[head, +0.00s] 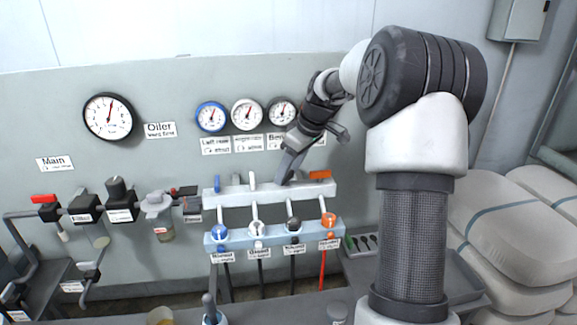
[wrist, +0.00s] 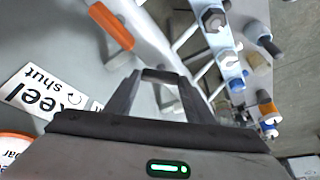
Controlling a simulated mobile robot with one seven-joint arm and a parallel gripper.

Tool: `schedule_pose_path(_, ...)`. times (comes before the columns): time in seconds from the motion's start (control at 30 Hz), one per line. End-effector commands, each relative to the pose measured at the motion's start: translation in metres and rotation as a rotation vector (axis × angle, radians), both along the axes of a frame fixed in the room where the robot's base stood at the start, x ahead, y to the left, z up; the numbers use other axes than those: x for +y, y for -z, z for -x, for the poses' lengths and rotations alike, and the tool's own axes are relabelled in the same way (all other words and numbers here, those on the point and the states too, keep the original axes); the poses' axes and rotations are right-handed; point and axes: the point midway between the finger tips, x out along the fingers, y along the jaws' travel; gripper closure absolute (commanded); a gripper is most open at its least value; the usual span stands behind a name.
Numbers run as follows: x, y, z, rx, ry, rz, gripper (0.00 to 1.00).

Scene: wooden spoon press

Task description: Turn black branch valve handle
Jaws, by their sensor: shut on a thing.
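A light grey manifold bar (head: 262,196) on the wall panel carries a row of branch valve handles. The blue handle (head: 217,184), white handle (head: 252,181) and orange handle (head: 320,174) show in the head view. My gripper (head: 288,174) reaches down to the black handle's place, between the white and orange ones, and hides most of it. In the wrist view, my gripper (wrist: 161,82) has its fingers on either side of the dark handle (wrist: 161,75), shut on it. The orange handle (wrist: 110,26) lies just beside the fingers there.
Several gauges, including a blue-rimmed one (head: 212,117), sit above the manifold. Coloured regulators, such as the blue knob (head: 219,231), hang below. The main line with a red handle (head: 44,199) is at left. White sacks (head: 515,235) are stacked at right.

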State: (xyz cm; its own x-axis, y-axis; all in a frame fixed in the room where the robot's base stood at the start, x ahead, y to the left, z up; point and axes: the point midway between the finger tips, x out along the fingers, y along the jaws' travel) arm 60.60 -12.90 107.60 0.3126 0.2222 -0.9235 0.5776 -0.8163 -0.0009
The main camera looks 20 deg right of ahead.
Motion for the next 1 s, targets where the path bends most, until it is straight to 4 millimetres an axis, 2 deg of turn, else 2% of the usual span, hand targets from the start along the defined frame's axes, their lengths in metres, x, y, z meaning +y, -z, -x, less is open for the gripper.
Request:
schedule_pose_path(0.6, -0.0030, -0.0030, -0.0035, 0.000, -0.552, -0.002, 0.74)
schedule_pose_path(1.0, -0.0035, -0.0015, -0.0050, -0.001, -0.740, 0.002, 0.74)
